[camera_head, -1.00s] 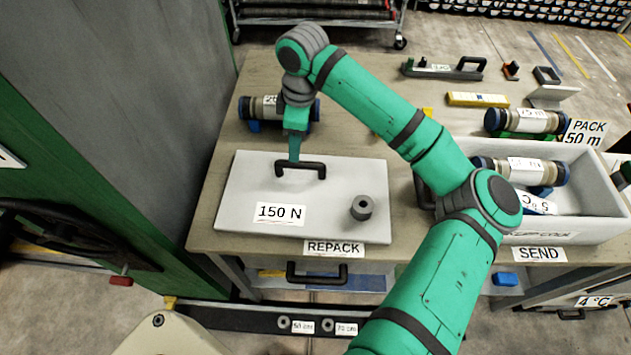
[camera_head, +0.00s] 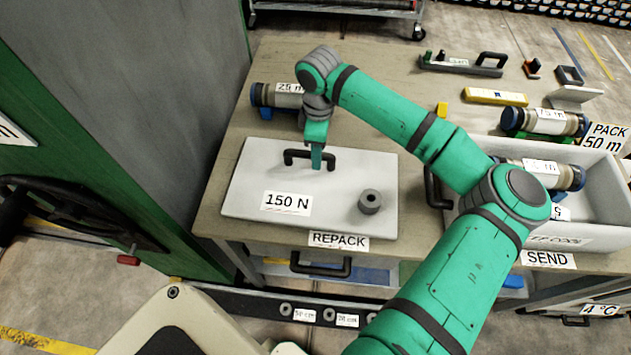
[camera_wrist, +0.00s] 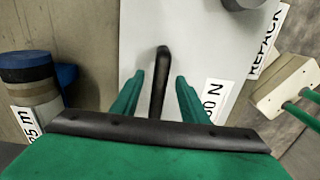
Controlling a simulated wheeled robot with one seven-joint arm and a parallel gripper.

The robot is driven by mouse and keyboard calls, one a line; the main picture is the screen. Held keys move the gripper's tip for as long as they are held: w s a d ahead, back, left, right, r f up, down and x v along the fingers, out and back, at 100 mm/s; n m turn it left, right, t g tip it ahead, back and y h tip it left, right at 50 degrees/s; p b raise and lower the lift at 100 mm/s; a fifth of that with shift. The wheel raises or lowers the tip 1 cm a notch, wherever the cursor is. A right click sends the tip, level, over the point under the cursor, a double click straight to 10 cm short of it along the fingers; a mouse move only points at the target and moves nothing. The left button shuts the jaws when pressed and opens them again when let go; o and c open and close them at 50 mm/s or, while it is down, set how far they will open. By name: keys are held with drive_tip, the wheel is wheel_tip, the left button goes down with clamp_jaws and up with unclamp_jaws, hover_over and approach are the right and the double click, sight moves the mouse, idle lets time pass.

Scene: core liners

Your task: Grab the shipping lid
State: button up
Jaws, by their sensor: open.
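The shipping lid (camera_head: 240,190) is a flat white slab with a "150 N" label and a black bar handle (camera_head: 295,156), lying on the wooden bench above the "REPACK" sign. My gripper (camera_head: 317,160) is over the handle's right part in the head view. In the wrist view my gripper (camera_wrist: 160,84) is open, with its two green fingers on either side of the black handle (camera_wrist: 160,75). The fingers look apart from the handle. How far the fingertips reach down beside it cannot be told.
A grey ring weight (camera_head: 370,201) sits on the lid's right part. A "25 m" core (camera_head: 285,95) lies behind the lid at left. A white open box (camera_head: 602,200) with cores stands at right, above "SEND". A dark green cabinet (camera_head: 110,200) stands left of the bench.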

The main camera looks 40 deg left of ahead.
drive_tip(key=shift+f, duration=0.9)
clamp_jaws()
drive_tip(key=shift+w, duration=0.15)
idle(0.6)
